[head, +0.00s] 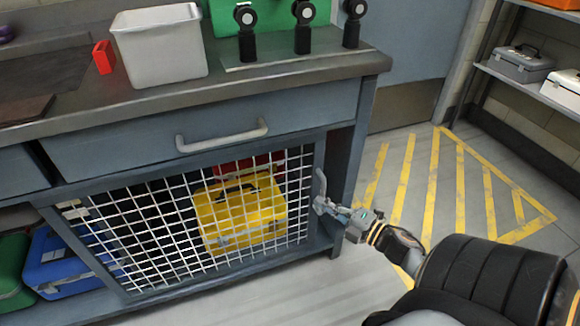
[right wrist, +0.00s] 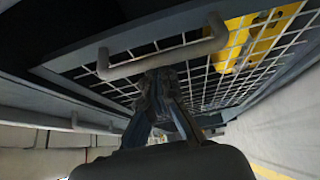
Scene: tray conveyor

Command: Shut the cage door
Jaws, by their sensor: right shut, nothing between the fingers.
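The cage door (head: 150,232) is a white wire mesh panel in a dark frame, under the bench drawer. Its hinges (head: 75,209) are at the left. My left gripper is not in view.
Behind the mesh stand a yellow toolbox (head: 240,210) and a red one (head: 245,163). A blue case (head: 60,262) lies left of the door. The drawer handle (head: 222,135) juts out above. The striped floor (head: 460,190) at the right is clear.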

